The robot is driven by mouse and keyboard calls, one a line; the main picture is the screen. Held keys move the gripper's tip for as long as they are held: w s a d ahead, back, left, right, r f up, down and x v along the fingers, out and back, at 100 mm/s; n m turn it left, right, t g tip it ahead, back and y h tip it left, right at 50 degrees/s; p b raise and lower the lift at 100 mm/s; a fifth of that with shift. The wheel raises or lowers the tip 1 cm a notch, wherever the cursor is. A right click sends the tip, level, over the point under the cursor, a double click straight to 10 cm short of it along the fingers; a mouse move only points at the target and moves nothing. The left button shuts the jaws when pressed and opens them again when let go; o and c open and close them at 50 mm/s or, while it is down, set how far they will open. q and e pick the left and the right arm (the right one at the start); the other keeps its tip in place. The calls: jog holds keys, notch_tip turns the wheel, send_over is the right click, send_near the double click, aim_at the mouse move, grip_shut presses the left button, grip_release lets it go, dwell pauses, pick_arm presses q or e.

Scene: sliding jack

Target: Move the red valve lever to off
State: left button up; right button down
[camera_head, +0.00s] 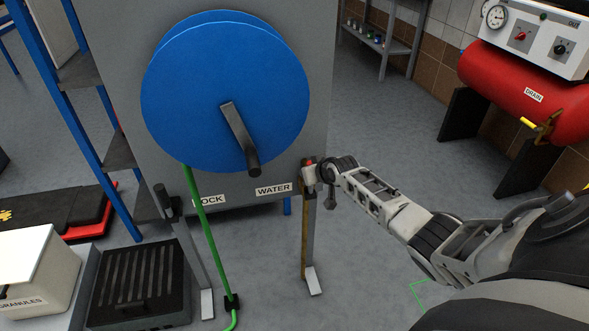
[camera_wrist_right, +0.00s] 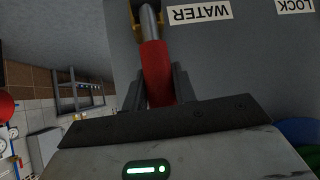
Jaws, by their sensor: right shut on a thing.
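The red valve lever shows as a small red patch (camera_head: 309,162) at the top of a brownish-yellow upright (camera_head: 304,225), just right of the WATER label (camera_head: 273,189). In the right wrist view the lever's red handle (camera_wrist_right: 156,70) runs up to a grey metal stem. My right gripper (camera_head: 314,174) is at the lever, its arm coming in from the right. In the wrist view its two dark fingers (camera_wrist_right: 157,88) are shut on the red handle, one on each side. Much of the handle is hidden by the gripper in the head view. My left gripper is not in view.
A big blue reel (camera_head: 190,110) with a crank (camera_head: 240,140) is on the grey cabinet, up and left of my gripper. A green hose (camera_head: 205,235) hangs below it. A LOCK lever (camera_head: 163,200) stands left. Floor (camera_head: 365,265) below my right arm is clear.

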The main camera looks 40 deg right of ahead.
jog(key=shift+d, duration=0.1)
dwell(0.4)
jog(key=c, duration=1.1)
grip_release()
jog(key=shift+w, duration=0.1)
